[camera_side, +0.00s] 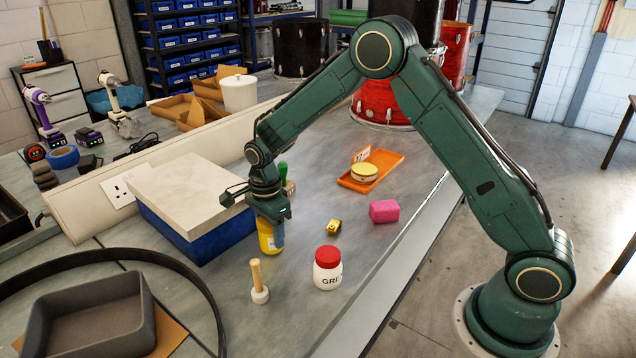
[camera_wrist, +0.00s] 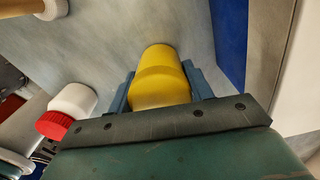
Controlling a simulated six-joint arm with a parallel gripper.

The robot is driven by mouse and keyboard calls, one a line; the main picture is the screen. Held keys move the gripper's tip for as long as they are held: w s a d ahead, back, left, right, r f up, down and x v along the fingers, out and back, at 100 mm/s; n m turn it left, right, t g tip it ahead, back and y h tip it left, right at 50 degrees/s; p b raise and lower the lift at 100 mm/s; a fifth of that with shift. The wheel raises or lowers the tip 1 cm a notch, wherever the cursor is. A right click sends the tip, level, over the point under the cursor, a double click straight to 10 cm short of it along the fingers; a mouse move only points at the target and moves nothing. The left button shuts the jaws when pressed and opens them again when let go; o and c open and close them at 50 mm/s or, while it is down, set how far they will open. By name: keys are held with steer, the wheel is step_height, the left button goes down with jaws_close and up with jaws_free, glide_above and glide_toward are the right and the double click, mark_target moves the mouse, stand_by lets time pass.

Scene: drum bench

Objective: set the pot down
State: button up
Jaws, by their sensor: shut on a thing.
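A yellow pot (camera_side: 267,240) is between the fingers of my gripper (camera_side: 270,225), over the middle of the bench in the side view. In the wrist view my gripper (camera_wrist: 160,92) has its blue fingers closed on both sides of the yellow pot (camera_wrist: 162,75). The pot looks about upright in the side view, with its lower end close to the bench top (camera_side: 300,260). I cannot tell whether it touches the bench. The fingers and wrist hide its upper part in the side view.
A blue box with a pale lid (camera_side: 190,195) stands close on the left. An orange tray (camera_side: 385,163) lies behind.

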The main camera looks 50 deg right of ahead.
steer(key=shift+f, duration=0.25)
steer(key=o, duration=1)
steer(key=shift+r, duration=0.1)
step_height(320, 180, up, 12)
steer(key=shift+f, duration=0.15)
stand_by(0.6)
